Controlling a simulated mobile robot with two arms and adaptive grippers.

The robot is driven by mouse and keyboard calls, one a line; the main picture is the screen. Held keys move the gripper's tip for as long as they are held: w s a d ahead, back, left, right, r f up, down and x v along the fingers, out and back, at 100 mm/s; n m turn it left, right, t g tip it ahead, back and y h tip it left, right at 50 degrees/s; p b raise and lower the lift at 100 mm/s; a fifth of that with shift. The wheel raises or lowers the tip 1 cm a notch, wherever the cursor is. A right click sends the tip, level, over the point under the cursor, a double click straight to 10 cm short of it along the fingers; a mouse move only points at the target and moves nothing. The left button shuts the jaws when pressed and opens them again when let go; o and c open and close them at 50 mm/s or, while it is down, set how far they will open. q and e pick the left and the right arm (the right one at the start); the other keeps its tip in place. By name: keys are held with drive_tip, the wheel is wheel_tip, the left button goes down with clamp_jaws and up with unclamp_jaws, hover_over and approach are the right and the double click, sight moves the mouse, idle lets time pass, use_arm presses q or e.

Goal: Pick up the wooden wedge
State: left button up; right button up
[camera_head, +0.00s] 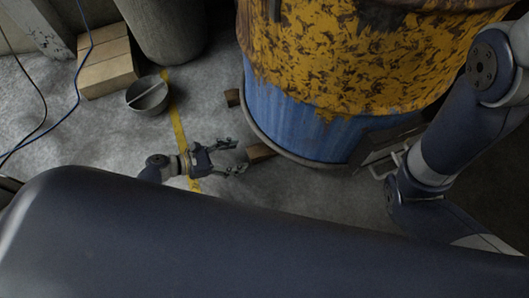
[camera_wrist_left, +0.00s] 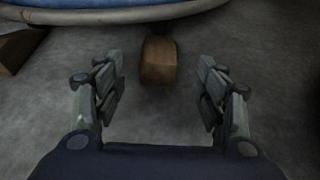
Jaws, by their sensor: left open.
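A brown wooden wedge (camera_head: 260,152) lies on the floor at the base of the barrel, partly under its rim. My left gripper (camera_head: 238,156) is open and empty, just left of this wedge in the head view, with its fingers pointing at it. In the left wrist view the wedge (camera_wrist_left: 158,60) sits straight ahead, centred between the spread fingertips (camera_wrist_left: 160,85) and a little beyond them. A second wedge (camera_head: 232,97) lies farther back by the barrel. A wooden piece also shows at the left edge of the wrist view (camera_wrist_left: 18,50). My right gripper is not visible.
The blue and yellow rusty barrel (camera_head: 310,120) stands behind the wedge; its rim overhangs in the wrist view (camera_wrist_left: 120,14). A metal bowl (camera_head: 148,97), a pale block (camera_head: 106,68) and cables (camera_head: 80,75) are at the left. The floor around the gripper is clear.

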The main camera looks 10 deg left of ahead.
sight(254, 151)
use_arm(q)
drive_tip(key=b+x, duration=0.1)
drive_tip(key=x, duration=0.3)
drive_tip(key=shift+f+b, duration=0.1)
drive_tip(key=shift+b, duration=0.25)
drive_tip(key=b+x, duration=0.1)
drive_tip(key=x, duration=0.1)
drive_tip(key=b+x, duration=0.2)
drive_tip(key=shift+r, duration=0.25)
drive_tip(key=shift+w+d+b, duration=0.3)
drive_tip(key=shift+w+d, duration=0.1)
drive_tip(key=shift+d, duration=0.05)
drive_tip(key=shift+c, duration=0.6)
drive_tip(key=c, duration=1.1)
